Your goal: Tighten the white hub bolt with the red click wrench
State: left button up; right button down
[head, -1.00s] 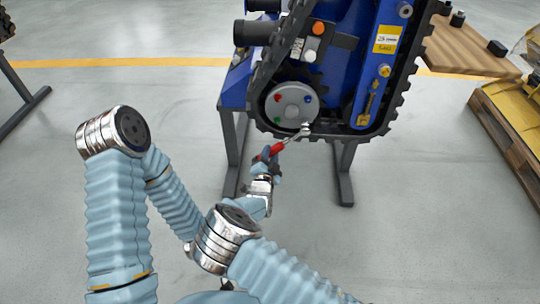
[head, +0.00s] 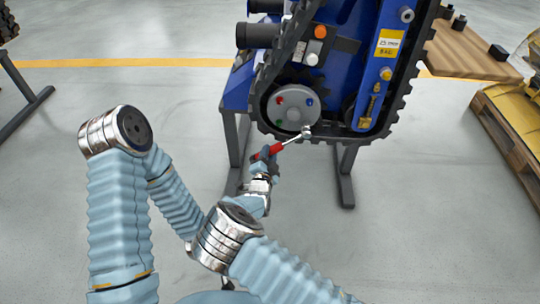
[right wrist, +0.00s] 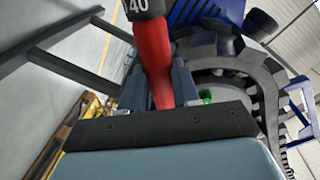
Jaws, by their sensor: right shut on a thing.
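The red click wrench (head: 269,151) has a red handle and a silver shaft. My right gripper (head: 265,158) is shut on its handle, below and left of the grey hub (head: 290,106). The wrench head (head: 306,131) is at the hub's lower right rim and covers that spot; I cannot make out the white bolt or whether the head is seated on it. Red, blue and green bolts show on the hub face. In the right wrist view the red handle (right wrist: 152,62) stands between the jaws.
The hub sits inside the black track (head: 262,90) of a blue carrier (head: 345,60) on dark stand legs (head: 345,175). A wooden bench top (head: 465,50) and a pallet (head: 510,130) with yellow parts are at right.

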jog(key=shift+a+r, duration=0.1)
jog(key=shift+r, duration=0.1)
jog(key=shift+a+r+m+p, duration=0.35)
jog(key=shift+r+m+p, duration=0.1)
jog(key=shift+r+m, duration=0.05)
jog(key=shift+a+r+m+p, duration=0.4)
jog(key=shift+r+m+p, duration=0.1)
jog(key=shift+r, duration=0.15)
jog(key=shift+r, duration=0.15)
jog(key=shift+a+r+m, duration=0.35)
jog(key=shift+r+m, duration=0.2)
jog(key=shift+m, duration=0.05)
jog(key=shift+r, duration=0.1)
